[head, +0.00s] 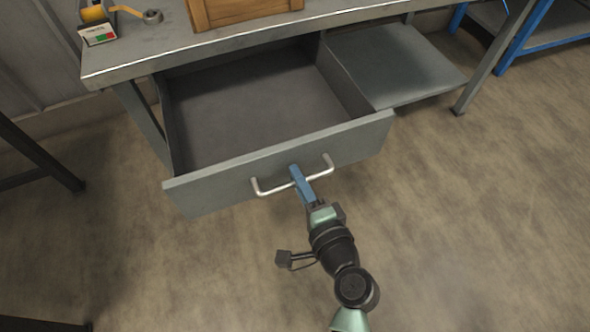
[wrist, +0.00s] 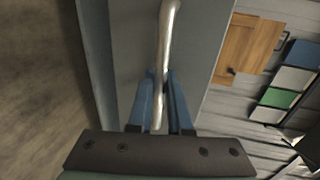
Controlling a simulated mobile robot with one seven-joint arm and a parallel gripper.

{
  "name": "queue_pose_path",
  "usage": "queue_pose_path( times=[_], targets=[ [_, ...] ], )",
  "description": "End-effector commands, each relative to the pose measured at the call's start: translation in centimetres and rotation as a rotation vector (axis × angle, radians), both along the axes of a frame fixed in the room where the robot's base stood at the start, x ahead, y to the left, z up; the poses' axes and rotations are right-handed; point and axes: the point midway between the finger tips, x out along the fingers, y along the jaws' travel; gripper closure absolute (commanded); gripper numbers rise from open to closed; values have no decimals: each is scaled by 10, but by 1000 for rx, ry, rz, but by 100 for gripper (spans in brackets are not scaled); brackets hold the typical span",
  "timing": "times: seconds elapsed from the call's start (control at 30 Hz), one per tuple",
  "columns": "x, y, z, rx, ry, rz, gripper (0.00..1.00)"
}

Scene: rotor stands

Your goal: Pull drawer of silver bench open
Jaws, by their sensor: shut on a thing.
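The silver bench (head: 130,70) stands at the top of the head view, with a grey metal top. Its drawer (head: 350,139) is pulled well out, and its inside shows empty. A silver bar handle (head: 262,190) runs across the drawer front. My gripper (head: 296,172), with blue fingers, is shut on the handle near its middle. In the wrist view the handle (wrist: 168,40) passes between the two blue fingers (wrist: 160,85), with the grey drawer front (wrist: 130,45) behind it.
A wooden box (head: 240,10) and a tape dispenser (head: 97,30) are on the bench top. A lower shelf (head: 400,65) lies right of the drawer. A blue-framed stand (head: 525,35) is at top right, and dark legs (head: 45,160) are at left. Floor in front is clear.

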Motion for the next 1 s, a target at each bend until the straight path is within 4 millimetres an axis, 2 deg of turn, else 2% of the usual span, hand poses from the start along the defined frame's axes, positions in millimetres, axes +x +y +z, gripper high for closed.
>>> queue_pose_path(
  times=[0.37, 0.4, 0.47, 0.8, 1.0],
  targets=[
    [-2, -1, 0, -1, 0, 0, 100],
    [-2, -1, 0, -1, 0, 0, 81],
    [-2, -1, 0, -1, 0, 0, 71],
    [-4, -2, 1, -1, 1, -1, 71],
    [-29, -10, 7, 0, 2, -3, 71]
  ],
)
